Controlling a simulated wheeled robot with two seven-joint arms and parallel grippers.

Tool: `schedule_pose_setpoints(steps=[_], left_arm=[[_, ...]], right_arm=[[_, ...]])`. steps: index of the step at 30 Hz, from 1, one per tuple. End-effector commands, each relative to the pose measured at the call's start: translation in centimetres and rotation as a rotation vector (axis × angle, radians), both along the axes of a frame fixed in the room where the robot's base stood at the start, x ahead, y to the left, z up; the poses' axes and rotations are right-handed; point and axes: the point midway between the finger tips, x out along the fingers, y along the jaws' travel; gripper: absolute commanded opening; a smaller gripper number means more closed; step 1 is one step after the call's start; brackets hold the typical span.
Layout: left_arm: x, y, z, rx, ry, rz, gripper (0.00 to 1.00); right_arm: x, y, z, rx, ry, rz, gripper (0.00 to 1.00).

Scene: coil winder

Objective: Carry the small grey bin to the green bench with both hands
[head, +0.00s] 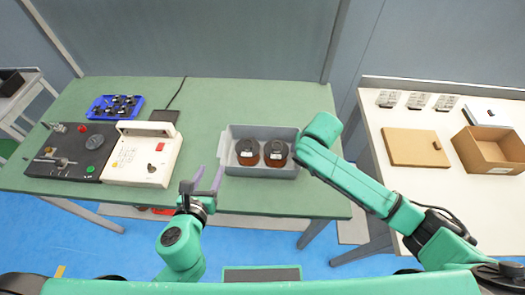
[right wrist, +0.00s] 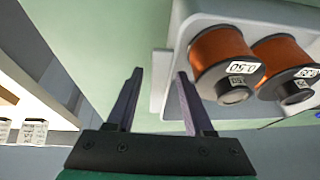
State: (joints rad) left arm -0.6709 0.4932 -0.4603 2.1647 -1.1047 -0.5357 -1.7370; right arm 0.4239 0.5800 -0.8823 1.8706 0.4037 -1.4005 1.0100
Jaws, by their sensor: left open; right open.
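The small grey bin (head: 262,173) sits on the green bench (head: 240,98) near its front edge, with two dark-flanged copper wire spools (head: 247,152) inside. My left gripper (head: 208,178) is open and empty, just left of the bin and apart from its left handle tab (head: 222,145). In the head view my right arm hides the right gripper and the bin's right end. In the right wrist view the right gripper (right wrist: 158,75) is open. The bin's handle tab (right wrist: 159,85) shows between its fingers; I cannot tell whether they reach around it.
Left on the bench are a white machine (head: 142,155), a black device (head: 70,152), and a blue tray (head: 115,107) of small parts. A white table (head: 385,120) at right holds a brown board (head: 415,147) and an open cardboard box (head: 490,150). Bench space behind the bin is clear.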

Motion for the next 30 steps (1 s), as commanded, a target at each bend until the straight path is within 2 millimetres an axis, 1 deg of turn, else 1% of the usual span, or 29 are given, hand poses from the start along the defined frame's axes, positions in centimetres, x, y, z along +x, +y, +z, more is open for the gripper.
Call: schedule_pose_setpoints(steps=[2,5,8,12,15,18,21,30], left_arm=[[-0.3,0.1,0.1,0.000,0.000,0.000,0.53],[-0.3,0.1,0.2,0.000,-0.001,0.000,0.53],[-0.3,0.1,0.1,0.000,-0.001,0.000,0.53],[-0.3,0.0,0.1,0.000,-0.001,0.000,0.53],[-0.3,0.0,0.1,0.000,-0.001,0.000,0.53],[-0.2,0.0,0.1,0.000,-0.001,0.000,0.53],[-0.2,0.0,0.1,0.000,-0.001,0.000,0.53],[-0.2,0.0,0.1,0.000,-0.001,0.000,0.53]], right_arm=[[-0.1,0.0,0.3,0.001,-0.001,0.000,0.53],[-0.6,0.0,1.5,0.001,-0.002,0.000,0.53],[-1.6,-0.1,3.7,0.002,-0.003,0.002,0.53],[-3.2,-0.2,7.4,0.002,-0.004,0.003,0.53],[-4.1,-0.3,9.5,0.001,-0.005,0.001,0.53],[-4.6,-0.4,10.7,0.001,-0.003,0.000,0.53],[-4.9,-0.4,11.2,0.000,-0.002,0.000,0.53],[-4.8,-0.4,11.1,0.000,-0.002,0.000,0.53]])
